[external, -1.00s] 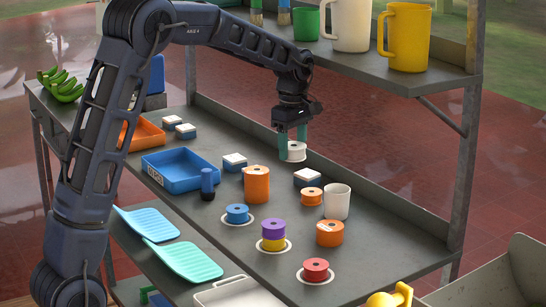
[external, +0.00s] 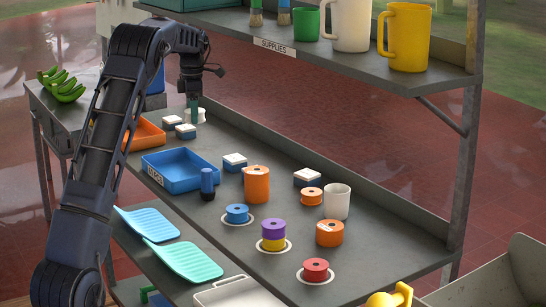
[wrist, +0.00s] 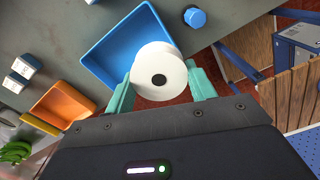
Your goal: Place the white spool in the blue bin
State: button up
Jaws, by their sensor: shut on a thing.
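The white spool (wrist: 150,58) is round with a dark centre hole. My gripper (wrist: 161,74) is shut on it, with one teal finger on each side. In the external view the gripper (external: 194,106) holds the spool (external: 201,116) at the back left of the bench, partly hidden by the fingers. The blue bin (external: 190,187) is an open shallow tray at the bench's left front, and looks empty. In the wrist view the bin (wrist: 95,60) lies behind and left of the spool, which covers part of its near right side.
An orange bin (external: 147,137) sits beside the blue bin, with white-topped blocks (external: 186,131) behind. A dark blue bottle-like object (external: 207,183) stands right of the blue bin. Several coloured spools and a white mug (external: 337,202) fill the right half. A shelf (external: 300,50) overhangs the back.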

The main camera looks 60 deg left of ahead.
jog(key=n, duration=0.2)
send_over(174, 180)
jog(key=f, duration=0.1)
notch_tip(174, 180, down, 20)
jog(key=shift+d+r, duration=0.15)
jog(key=shift+r, duration=0.1)
jog(key=shift+f, duration=0.1)
jog(key=o, duration=1)
notch_tip(174, 180, up, 12)
jog(key=shift+r, duration=0.2)
